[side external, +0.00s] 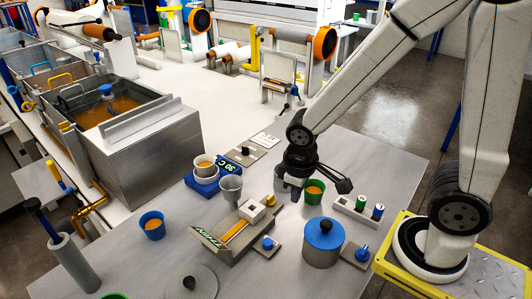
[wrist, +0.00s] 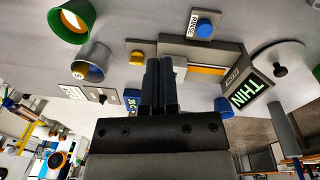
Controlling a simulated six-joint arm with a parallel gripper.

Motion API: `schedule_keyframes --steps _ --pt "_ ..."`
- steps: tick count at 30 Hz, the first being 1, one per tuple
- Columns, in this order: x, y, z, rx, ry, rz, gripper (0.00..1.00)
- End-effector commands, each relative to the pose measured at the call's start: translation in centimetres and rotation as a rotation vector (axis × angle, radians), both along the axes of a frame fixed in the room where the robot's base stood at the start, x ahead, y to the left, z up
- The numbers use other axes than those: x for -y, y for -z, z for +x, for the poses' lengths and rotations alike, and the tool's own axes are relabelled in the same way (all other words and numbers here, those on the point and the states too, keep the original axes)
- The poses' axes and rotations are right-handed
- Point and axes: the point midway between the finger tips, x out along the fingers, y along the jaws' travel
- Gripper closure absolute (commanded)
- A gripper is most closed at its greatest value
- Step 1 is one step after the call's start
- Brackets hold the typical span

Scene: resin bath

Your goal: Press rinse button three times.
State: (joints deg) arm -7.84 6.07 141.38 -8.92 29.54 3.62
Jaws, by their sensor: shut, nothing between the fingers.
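The rinse button is a blue cap on a small grey plate, labelled RINSE in the wrist view (wrist: 204,26). In the side view the blue button (side external: 268,243) sits beside the gauge with the THIN display (side external: 210,239). My gripper (side external: 291,190) points down above the table, behind and to the right of the gauge, apart from the button. In the wrist view its fingers (wrist: 160,68) are together and empty, near the gauge's white block (wrist: 180,66). The button lies beyond the fingertips, up and to the right there. The side view partly hides the fingertips.
A green cup with orange liquid (side external: 314,191) stands right beside my gripper. A blue-lidded pot (side external: 323,237) and another blue knob on a plate (side external: 362,253) are close to the button.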

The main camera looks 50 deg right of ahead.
Motion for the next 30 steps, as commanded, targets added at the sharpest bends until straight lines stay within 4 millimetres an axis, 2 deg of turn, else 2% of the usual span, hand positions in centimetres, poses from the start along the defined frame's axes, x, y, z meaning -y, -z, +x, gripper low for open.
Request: schedule_keyframes --steps 9,18,24,30 --pt "-2.9 1.1 0.3 -0.198 -0.285 -0.248 1.0" --pt "-5.4 1.1 1.7 -0.281 -0.502 -0.552 1.0" --pt "-6.9 0.8 2.6 -0.28 -0.581 -0.695 1.0" --pt "-7.4 0.6 2.9 -0.276 -0.606 -0.749 1.0"
